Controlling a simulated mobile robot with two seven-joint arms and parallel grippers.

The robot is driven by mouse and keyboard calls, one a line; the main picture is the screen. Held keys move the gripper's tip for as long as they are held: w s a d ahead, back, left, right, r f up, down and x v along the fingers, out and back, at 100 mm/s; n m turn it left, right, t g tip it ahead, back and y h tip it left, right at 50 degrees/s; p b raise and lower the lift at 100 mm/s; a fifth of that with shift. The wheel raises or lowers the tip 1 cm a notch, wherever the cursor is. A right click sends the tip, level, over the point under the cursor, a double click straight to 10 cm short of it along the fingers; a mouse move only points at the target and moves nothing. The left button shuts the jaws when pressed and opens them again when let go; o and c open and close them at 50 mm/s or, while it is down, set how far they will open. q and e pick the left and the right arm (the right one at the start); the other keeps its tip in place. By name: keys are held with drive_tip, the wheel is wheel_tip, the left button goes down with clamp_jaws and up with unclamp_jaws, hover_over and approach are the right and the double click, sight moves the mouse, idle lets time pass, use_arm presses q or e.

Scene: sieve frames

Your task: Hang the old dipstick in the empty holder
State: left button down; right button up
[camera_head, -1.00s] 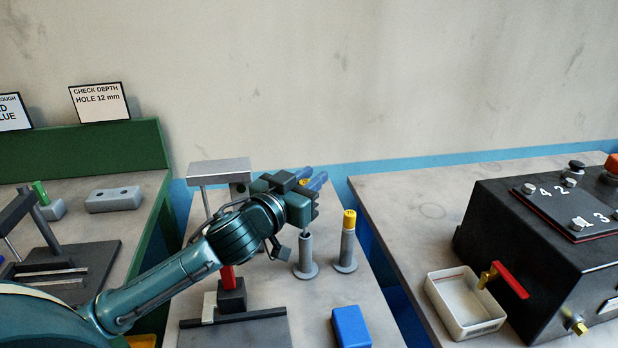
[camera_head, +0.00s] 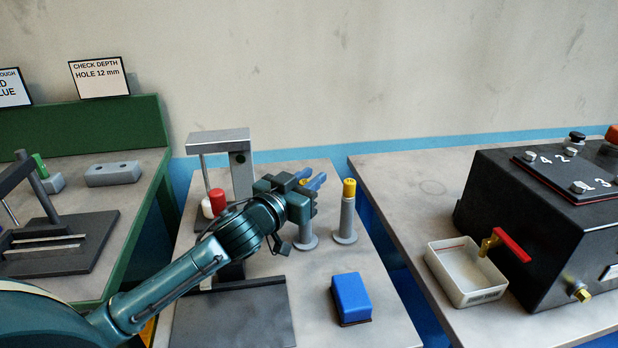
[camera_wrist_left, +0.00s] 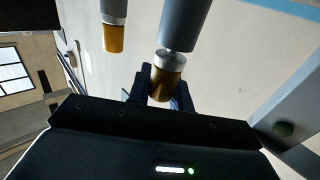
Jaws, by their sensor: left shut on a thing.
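My left gripper (camera_head: 310,184) is shut on the dipstick's orange-yellow cap (camera_wrist_left: 165,82), below which a silver collar shows in the left wrist view. It is at the top of the left grey holder (camera_head: 306,238), whose mouth it hides in the head view. In the left wrist view the collar meets or nearly meets the end of the grey holder tube (camera_wrist_left: 184,25); I cannot tell whether the stick is fully seated. A second yellow-capped dipstick (camera_head: 349,188) stands upright in the right holder (camera_head: 346,222). My right gripper is not in view.
A blue block (camera_head: 351,297) lies in front of the holders. A grey stand (camera_head: 240,165) with a red-capped item (camera_head: 217,199) is left of the gripper. A white tray (camera_head: 462,284) and a black numbered box (camera_head: 530,215) are on the right table. Bare tabletop surrounds the holders.

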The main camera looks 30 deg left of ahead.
use_arm(q)
drive_tip(key=shift+f, duration=0.25)
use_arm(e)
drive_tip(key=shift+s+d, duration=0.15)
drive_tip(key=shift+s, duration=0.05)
use_arm(q)
drive_tip(key=c, duration=1.2)
unclamp_jaws()
wheel_tip(320, 180, up, 10)
drive_tip(key=shift+p, duration=1.05)
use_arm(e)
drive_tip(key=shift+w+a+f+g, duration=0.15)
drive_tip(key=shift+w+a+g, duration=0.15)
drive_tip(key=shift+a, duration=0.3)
